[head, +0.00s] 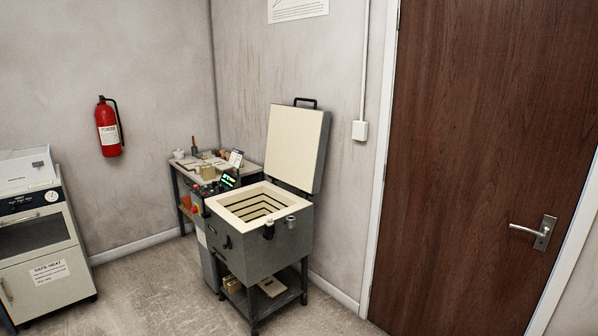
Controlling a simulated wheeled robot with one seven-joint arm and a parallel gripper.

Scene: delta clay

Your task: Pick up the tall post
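I cannot tell for certain which thing is the tall post. A thin upright brownish piece (194,146) stands at the back of the small work table (252,172), in the corner. Several short tan blocks (232,284) lie on the shelf under the open kiln (262,252); they are too small to make out well. Other small pieces on the table are also too small to tell apart. My gripper is not in view.
The kiln's lid (296,148) stands raised at its back. A closed brown door (480,150) fills the right. The floor (150,290) between cabinet and kiln is clear.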

